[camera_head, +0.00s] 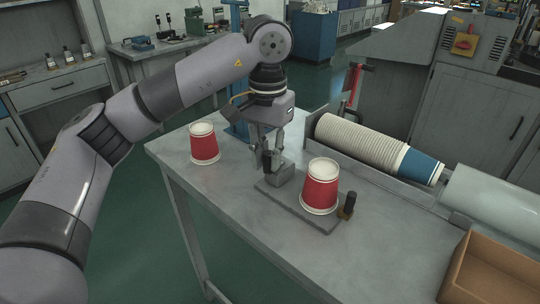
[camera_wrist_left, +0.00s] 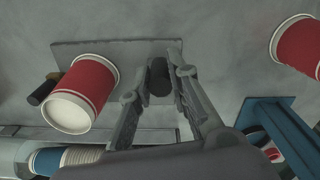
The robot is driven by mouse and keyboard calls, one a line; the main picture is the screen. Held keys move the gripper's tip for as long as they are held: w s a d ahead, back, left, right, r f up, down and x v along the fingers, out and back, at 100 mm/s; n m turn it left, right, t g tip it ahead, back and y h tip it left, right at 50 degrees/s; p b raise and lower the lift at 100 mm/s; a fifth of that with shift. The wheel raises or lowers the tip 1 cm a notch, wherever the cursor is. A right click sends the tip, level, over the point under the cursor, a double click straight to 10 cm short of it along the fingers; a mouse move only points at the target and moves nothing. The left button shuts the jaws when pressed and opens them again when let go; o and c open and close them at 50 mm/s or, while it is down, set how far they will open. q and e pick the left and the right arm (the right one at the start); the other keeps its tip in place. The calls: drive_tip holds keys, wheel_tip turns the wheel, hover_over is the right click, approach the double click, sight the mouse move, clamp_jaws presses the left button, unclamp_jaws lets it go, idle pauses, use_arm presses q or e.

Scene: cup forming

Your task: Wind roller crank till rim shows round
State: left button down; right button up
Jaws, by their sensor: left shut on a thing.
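My left gripper (camera_head: 270,158) points down at the small rolling fixture and is shut on a dark upright crank knob (camera_head: 266,162). In the left wrist view the dark knob (camera_wrist_left: 159,77) shows between the two fingers. The knob sits by a grey block (camera_head: 284,174) on a flat grey base plate (camera_head: 291,206). A red cup (camera_head: 321,187) with white bands stands at the other end of the plate, wider end down; it also shows in the left wrist view (camera_wrist_left: 88,85). How round its lower rim is cannot be told. My right gripper is out of view.
A second red cup (camera_head: 204,146) stands apart on the grey table (camera_head: 240,215). A dark post on a brown block (camera_head: 347,206) is beside the plate. A trough of nested white cups (camera_head: 360,143) ends in a blue cup (camera_head: 419,166). An open brown box (camera_head: 490,270) is at lower right.

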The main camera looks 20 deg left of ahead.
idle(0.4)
use_arm(q)
drive_tip(key=c, duration=1.5)
unclamp_jaws()
drive_tip(key=shift+a, duration=0.1)
wheel_tip(320, 180, up, 12)
drive_tip(key=shift+r, duration=0.1)
